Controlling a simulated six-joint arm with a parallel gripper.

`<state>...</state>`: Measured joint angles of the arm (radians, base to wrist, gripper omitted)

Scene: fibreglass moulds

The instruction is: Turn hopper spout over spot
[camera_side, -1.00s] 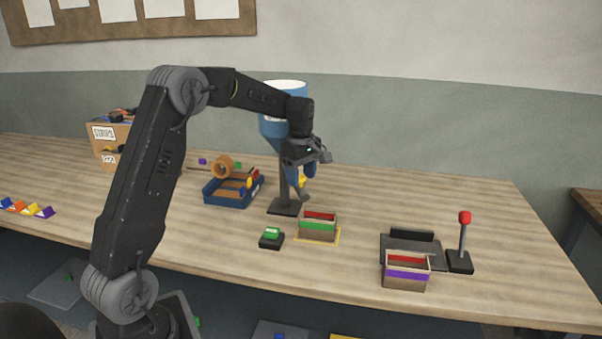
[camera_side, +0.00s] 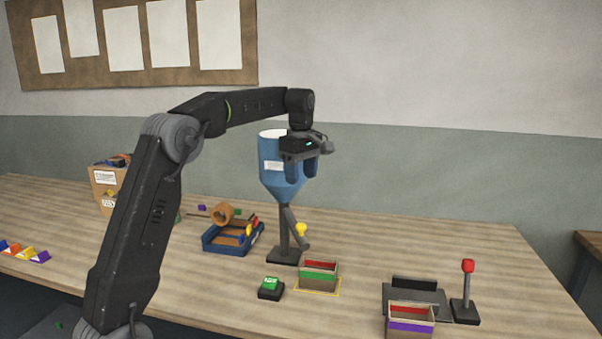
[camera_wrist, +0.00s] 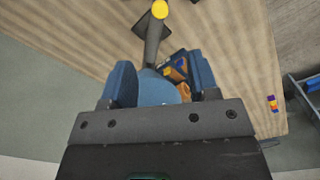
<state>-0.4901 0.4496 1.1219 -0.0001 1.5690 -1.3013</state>
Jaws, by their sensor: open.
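The blue hopper (camera_side: 272,165) stands on a dark post and base (camera_side: 284,257). Its grey spout (camera_side: 294,229) slants down to the right, with a yellow knob (camera_side: 301,230) near its lower end. The spout's mouth appears close to the back left rim of a green-banded box (camera_side: 318,276), on a yellow-outlined spot (camera_side: 302,289). Whether it is fully over the box is unclear. My gripper (camera_side: 301,175) is open and empty, well above the knob, overlapping the hopper's right side. In the wrist view, the spout (camera_wrist: 154,45) and knob (camera_wrist: 159,9) lie beyond my blue fingers (camera_wrist: 160,80).
A green button (camera_side: 271,286) sits left of the box. A blue tray of tools (camera_side: 225,247) is left of the hopper. At right are a purple-banded box (camera_side: 410,323), a dark platform (camera_side: 430,298) and a red-topped lever (camera_side: 467,285).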

